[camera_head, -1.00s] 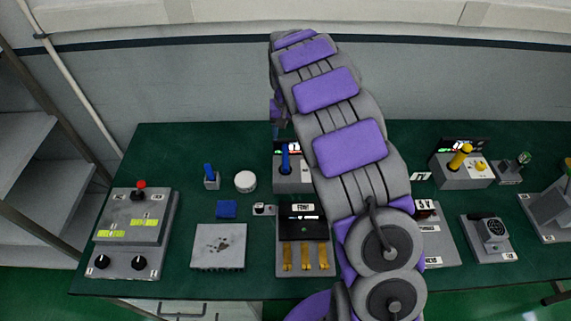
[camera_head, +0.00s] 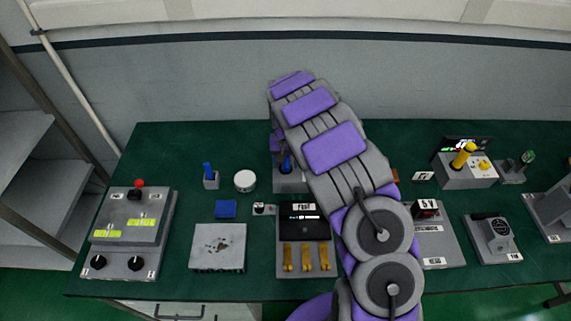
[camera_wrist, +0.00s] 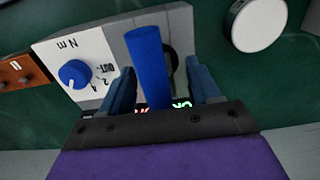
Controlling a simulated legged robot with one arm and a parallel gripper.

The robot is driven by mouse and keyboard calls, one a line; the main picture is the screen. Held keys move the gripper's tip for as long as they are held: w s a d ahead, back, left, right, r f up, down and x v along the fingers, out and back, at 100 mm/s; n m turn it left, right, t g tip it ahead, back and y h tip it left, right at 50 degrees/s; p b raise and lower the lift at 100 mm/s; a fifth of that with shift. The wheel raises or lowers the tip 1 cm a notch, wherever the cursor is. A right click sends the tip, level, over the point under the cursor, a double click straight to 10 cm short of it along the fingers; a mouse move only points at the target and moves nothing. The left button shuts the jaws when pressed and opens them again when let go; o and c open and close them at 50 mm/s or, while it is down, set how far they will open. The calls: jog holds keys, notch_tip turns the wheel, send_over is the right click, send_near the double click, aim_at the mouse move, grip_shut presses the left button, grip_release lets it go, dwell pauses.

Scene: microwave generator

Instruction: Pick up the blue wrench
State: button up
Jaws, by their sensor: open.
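The blue wrench (camera_wrist: 148,62) stands in a grey device with a white dial panel (camera_wrist: 72,60) in the wrist view. Only its blue handle shows. My gripper (camera_wrist: 160,80) is open, with one finger on each side of the handle. I cannot tell whether either finger touches it. In the head view the wrench (camera_head: 286,164) shows just below the end of my arm, and my gripper (camera_head: 277,142) is mostly hidden behind my arm links.
Another blue-handled tool (camera_head: 208,171) stands in a small holder to the left, near a white round disc (camera_head: 244,181). A blue block (camera_head: 226,209) and a black-screened box (camera_head: 304,222) are nearer the front. My arm covers the table's middle.

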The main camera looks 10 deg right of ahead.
jog(key=shift+f, duration=0.6)
jog(key=shift+c, duration=0.2)
jog(key=c, duration=0.9)
jog(key=shift+o, duration=0.2)
jog(key=shift+r, duration=0.1)
